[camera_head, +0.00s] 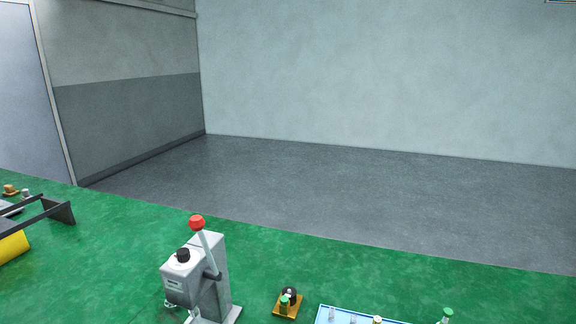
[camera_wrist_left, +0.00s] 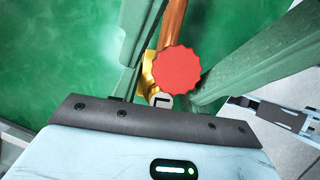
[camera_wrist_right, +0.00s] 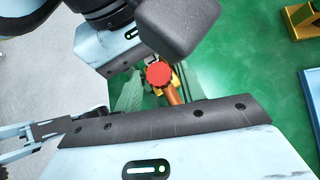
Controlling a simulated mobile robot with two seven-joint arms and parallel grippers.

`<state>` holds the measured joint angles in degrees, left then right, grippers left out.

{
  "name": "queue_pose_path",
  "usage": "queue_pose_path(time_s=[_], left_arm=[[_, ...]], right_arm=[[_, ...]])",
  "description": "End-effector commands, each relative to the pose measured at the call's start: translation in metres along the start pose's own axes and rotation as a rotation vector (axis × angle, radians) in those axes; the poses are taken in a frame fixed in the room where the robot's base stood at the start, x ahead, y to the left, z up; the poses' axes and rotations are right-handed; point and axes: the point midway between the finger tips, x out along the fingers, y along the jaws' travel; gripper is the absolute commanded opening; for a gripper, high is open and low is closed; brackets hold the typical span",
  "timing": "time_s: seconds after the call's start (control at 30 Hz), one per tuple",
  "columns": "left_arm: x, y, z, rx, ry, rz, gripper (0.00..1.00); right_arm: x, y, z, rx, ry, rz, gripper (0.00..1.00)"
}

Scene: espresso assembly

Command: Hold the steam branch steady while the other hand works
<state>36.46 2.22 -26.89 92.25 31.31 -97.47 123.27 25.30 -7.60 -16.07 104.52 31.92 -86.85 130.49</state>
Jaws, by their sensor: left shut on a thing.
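The steam branch shows in the left wrist view as a copper pipe (camera_wrist_left: 172,25) with a brass fitting (camera_wrist_left: 148,72) and a round red knob (camera_wrist_left: 179,70). My left gripper (camera_wrist_left: 165,75) is shut on the branch, its fingers either side of the fitting. The contact is partly hidden by the knob. In the right wrist view the red knob (camera_wrist_right: 158,73) and copper pipe (camera_wrist_right: 172,96) appear just beyond my right gripper's dark palm edge (camera_wrist_right: 160,120). Neither gripper shows in the head view.
A grey machine (camera_head: 196,280) with a red-balled lever (camera_head: 198,223) stands on the green surface (camera_head: 110,270). An orange block with a black round part (camera_head: 288,304) and a pale blue tray (camera_head: 322,314) lie right. A yellow cylinder (camera_head: 14,246) lies left. The surface behind the machine is clear.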

Motion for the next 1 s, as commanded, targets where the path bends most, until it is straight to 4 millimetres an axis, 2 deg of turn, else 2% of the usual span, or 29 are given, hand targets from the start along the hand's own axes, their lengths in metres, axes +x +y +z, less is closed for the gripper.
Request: queue_pose_path(time_s=[0.33,0.47,1.0], left_arm=[[-0.001,0.001,0.001,0.000,-0.001,0.002,0.00],[-0.001,0.001,0.001,0.000,-0.001,0.002,0.00],[-0.001,0.001,0.001,0.000,-0.001,0.002,0.00]], right_arm=[[-0.001,0.000,0.000,0.000,0.000,-0.001,0.48],[-0.009,-0.001,0.000,-0.001,-0.001,-0.003,0.48],[-0.103,-0.001,0.000,-0.001,-0.001,-0.003,0.48]])
